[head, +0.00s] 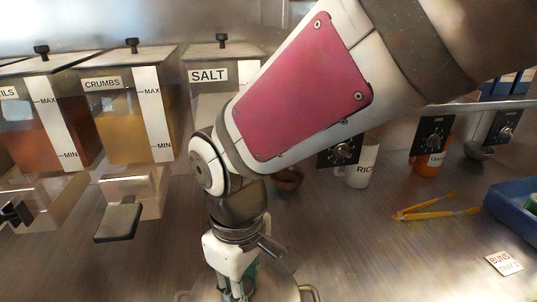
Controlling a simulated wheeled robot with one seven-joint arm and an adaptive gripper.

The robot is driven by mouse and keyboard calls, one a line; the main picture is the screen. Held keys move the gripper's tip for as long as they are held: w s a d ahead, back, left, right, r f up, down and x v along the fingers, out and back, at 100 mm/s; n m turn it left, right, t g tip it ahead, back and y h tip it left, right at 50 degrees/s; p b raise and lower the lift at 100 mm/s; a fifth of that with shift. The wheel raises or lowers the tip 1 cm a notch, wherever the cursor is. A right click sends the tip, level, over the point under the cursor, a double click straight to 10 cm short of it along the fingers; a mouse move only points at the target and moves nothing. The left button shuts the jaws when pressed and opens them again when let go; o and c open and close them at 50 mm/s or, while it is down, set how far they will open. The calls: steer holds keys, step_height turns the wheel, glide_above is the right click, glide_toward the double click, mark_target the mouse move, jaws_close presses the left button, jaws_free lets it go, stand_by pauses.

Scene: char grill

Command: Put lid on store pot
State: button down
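My gripper (236,288) points down at the bottom centre of the head view, below my arm. A round metal vessel or lid (286,292) with a looped handle on its right shows beneath and around it, cut off by the bottom edge. I cannot tell whether this is the store pot, its lid, or both together. My fingertips are too low and small in the picture to tell whether they are apart or closed on something.
Dispensers marked SALT (208,76) and CRUMBS (103,84) stand at the back left. A white cup (361,168), an orange cup (428,165), yellow tongs (437,209), a BUNS card (504,263) and a blue tray (512,208) are on the right. Bare counter lies between.

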steer(key=shift+f, duration=0.35)
steer(key=c, duration=1.2)
jaws_free()
steer(key=shift+r, duration=0.1)
step_height(320, 180, up, 19)
steer(key=p, duration=0.5)
steer(key=shift+p, duration=0.35)
